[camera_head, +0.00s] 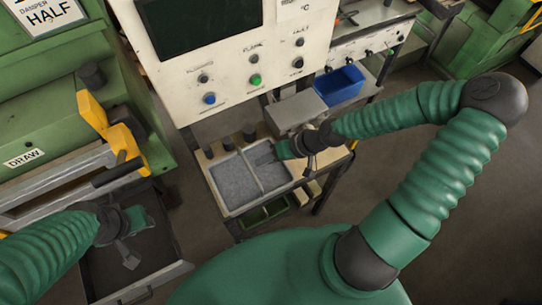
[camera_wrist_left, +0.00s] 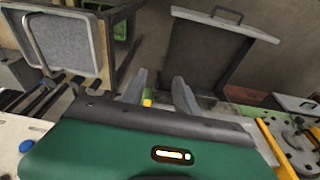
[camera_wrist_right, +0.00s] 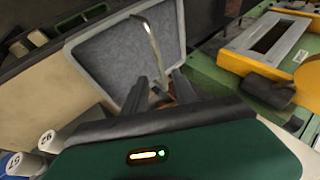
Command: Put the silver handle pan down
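The silver handle pan (camera_head: 235,185) is a shallow grey tray with a pale rim and a silver bar handle (camera_wrist_right: 153,42) across it. It appears to rest level on the wood-topped stand below the control panel. It also shows in the left wrist view (camera_wrist_left: 62,38). My right gripper (camera_head: 284,150) is at the pan's right side, over its inside. In the right wrist view its fingers (camera_wrist_right: 158,78) are apart, with the handle's near end at the gap; contact is unclear. My left gripper (camera_head: 128,252) is open and empty above a dark drawer, as the left wrist view (camera_wrist_left: 159,76) shows.
The open dark drawer (camera_head: 165,240) has a bar handle (camera_wrist_left: 208,16). Dark cylinders (camera_head: 228,144) stand behind the pan, a grey box (camera_head: 296,111) and blue bin (camera_head: 339,85) behind right. A green bin (camera_head: 264,212) is below the stand. The green furnace (camera_head: 45,115) is at left.

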